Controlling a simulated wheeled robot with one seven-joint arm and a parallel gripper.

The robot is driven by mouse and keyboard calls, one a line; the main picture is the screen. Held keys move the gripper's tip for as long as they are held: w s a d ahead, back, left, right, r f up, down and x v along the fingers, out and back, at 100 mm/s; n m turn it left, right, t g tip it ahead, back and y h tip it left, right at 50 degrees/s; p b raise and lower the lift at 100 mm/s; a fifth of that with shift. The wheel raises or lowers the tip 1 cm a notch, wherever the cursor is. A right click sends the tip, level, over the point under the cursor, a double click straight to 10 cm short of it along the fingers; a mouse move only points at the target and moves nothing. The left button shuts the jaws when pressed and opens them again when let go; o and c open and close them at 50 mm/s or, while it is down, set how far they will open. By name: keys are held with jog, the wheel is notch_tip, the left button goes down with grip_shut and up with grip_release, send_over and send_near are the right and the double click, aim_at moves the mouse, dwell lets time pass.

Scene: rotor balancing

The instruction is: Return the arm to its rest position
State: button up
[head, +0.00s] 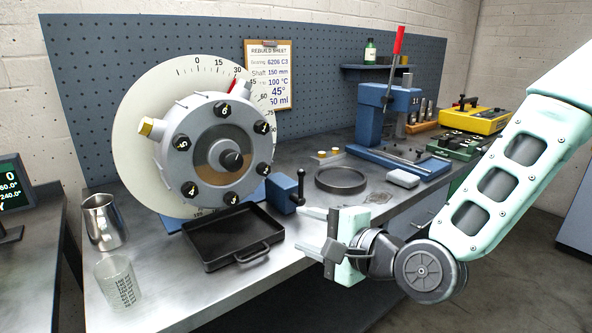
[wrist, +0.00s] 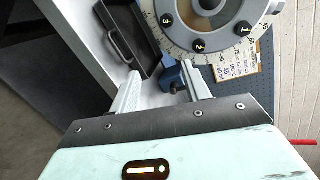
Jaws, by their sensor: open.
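My gripper (head: 318,231) is open and empty. In the head view it is at the bench's front edge, right of the black tray, with its fingers pointing left. My pale green arm reaches in from the right. In the wrist view the two gripper fingers (wrist: 160,92) are spread apart, with the tray, the blue clamp and the rotor beyond them. The rotor (head: 204,143) stands upright in front of a round scale dial (head: 130,155), with numbered black knobs around its face and a yellow piece at its left rim.
The black tray (head: 212,262) lies below the rotor. A metal jug (head: 103,222) and a clear beaker (head: 117,283) stand at left. A dark ring dish (head: 340,180), a white block (head: 402,179) and a blue press (head: 385,115) are behind my gripper. Floor at front right is clear.

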jog(key=s+f+n+g+h+p, duration=0.35)
jog(key=s+n+g, duration=0.35)
jog(key=s+n, duration=0.35)
jog(key=s+d+r+n+g+h+p, duration=0.2)
jog(key=s+d+r+n+g+h, duration=0.2)
jog(key=s+d+n, duration=0.5)
jog(key=s+r+n+h, duration=0.1)
jog(key=s+r+h, duration=0.1)
jog(key=s+r, duration=0.1)
jog(key=shift+g, duration=0.3)
